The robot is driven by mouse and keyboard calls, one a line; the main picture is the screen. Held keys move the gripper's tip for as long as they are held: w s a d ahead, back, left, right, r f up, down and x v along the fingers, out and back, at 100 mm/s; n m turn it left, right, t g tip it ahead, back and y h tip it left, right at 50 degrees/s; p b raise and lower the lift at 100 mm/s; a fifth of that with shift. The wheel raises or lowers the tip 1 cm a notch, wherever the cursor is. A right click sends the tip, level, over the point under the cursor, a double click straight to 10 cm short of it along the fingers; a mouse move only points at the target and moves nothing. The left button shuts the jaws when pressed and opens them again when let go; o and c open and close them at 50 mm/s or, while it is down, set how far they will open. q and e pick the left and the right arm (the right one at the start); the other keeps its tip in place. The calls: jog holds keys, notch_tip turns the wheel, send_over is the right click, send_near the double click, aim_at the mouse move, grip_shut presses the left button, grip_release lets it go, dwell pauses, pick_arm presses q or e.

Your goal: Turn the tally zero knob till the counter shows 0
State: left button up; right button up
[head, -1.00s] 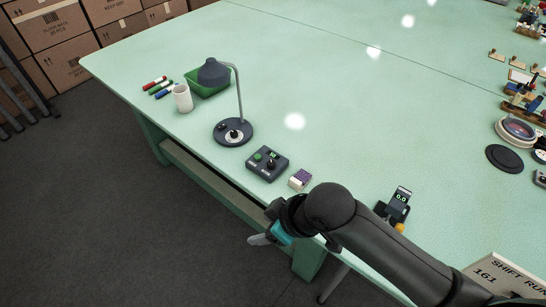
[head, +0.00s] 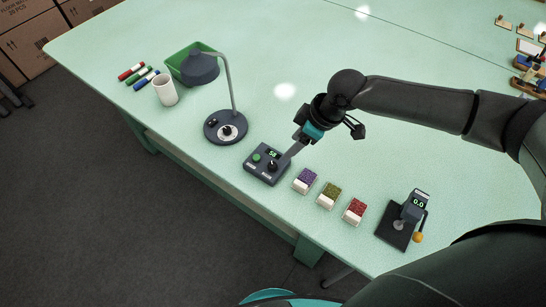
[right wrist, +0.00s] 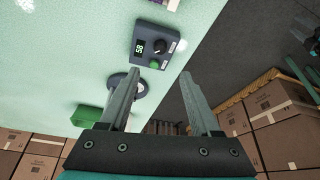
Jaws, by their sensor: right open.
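The tally counter (head: 256,170) is a dark box near the table's front edge. Its green display (head: 272,154) appears to read 58, and it shows the same in the right wrist view (right wrist: 140,47). A green button and the black zero knob (head: 272,166) are on its top; the knob also shows in the right wrist view (right wrist: 159,46). My right gripper (head: 292,153) is open and empty, reaching down-left toward the counter's right side. In the right wrist view the fingers (right wrist: 160,88) stand wide apart, with the counter beyond their tips. Contact is not visible. My left gripper is not in view.
A desk lamp (head: 226,127) stands left of the counter, near a white cup (head: 165,91), markers and a green bin (head: 181,66). Three small bead boxes (head: 328,196) and a gauge stand (head: 395,228) lie to the right.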

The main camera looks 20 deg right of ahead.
aim_at(273, 165)
jog(key=b+x, duration=0.2)
jog(key=x, duration=1)
jog(key=shift+a+r, duration=0.1)
jog(key=shift+w+a+f, duration=0.15)
jog(key=shift+f, duration=0.4)
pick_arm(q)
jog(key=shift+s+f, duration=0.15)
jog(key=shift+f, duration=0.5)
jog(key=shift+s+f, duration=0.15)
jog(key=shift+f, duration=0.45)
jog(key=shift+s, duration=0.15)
pick_arm(e)
jog(key=shift+c, duration=0.6)
grip_shut()
